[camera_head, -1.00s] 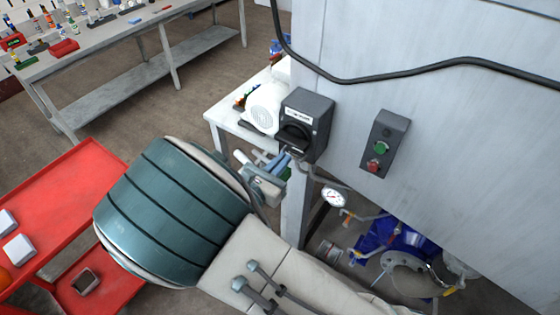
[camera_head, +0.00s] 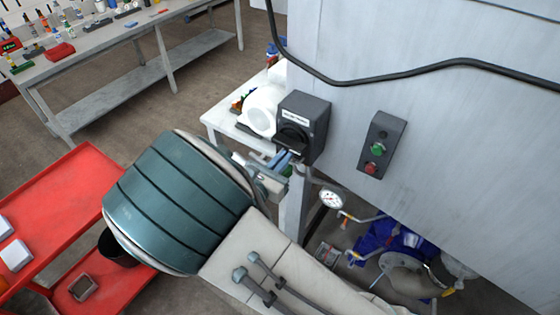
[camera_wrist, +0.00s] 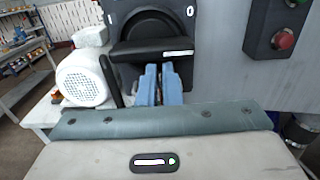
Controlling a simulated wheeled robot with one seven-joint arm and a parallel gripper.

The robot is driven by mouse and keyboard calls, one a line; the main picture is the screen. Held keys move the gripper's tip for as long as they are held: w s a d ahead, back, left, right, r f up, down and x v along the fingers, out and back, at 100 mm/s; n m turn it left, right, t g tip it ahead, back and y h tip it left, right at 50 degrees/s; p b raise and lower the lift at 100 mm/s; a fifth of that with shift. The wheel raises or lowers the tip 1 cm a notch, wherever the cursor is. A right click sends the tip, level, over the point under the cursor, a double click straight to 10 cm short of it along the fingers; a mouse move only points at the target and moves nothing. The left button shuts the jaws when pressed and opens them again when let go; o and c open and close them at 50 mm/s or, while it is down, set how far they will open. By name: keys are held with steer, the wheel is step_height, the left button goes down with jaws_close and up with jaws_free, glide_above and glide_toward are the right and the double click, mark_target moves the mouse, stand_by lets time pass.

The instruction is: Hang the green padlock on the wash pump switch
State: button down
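The wash pump switch is a dark grey box (camera_head: 312,112) with a white label and a black rotary handle, mounted on the grey cabinet's edge. It fills the top middle of the wrist view (camera_wrist: 180,18), with its black handle (camera_wrist: 150,48) lying across. My gripper (camera_head: 286,158) is just below the handle, its blue fingers nearly together. In the wrist view the fingers (camera_wrist: 160,84) point up at the handle with a narrow gap between them. A small patch of green, the padlock (camera_head: 287,171), shows at the fingers; most of it is hidden, as is any contact with the switch.
A control box with green and red buttons (camera_head: 380,145) is on the cabinet (camera_head: 450,130) to the right. A white motor (camera_head: 262,108) stands on a small table behind the switch. A black cable crosses above. A gauge (camera_head: 331,199) and blue pump (camera_head: 400,240) are below. A red cart (camera_head: 75,190) is at left.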

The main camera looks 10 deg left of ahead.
mark_target(287, 169)
steer(key=shift+w+d, duration=0.25)
steer(key=shift+w, duration=0.35)
steer(key=shift+w+d, duration=0.1)
steer(key=shift+w, duration=0.2)
stand_by(0.4)
steer(key=shift+f, duration=0.2)
stand_by(0.4)
steer(key=shift+f+b, duration=0.95)
steer(key=shift+f, duration=0.2)
steer(key=shift+f, duration=0.1)
steer(key=c, duration=1.5)
jaws_free()
steer(key=shift+f, duration=0.1)
steer(key=shift+c, duration=0.2)
steer(key=shift+s+d+f, duration=0.1)
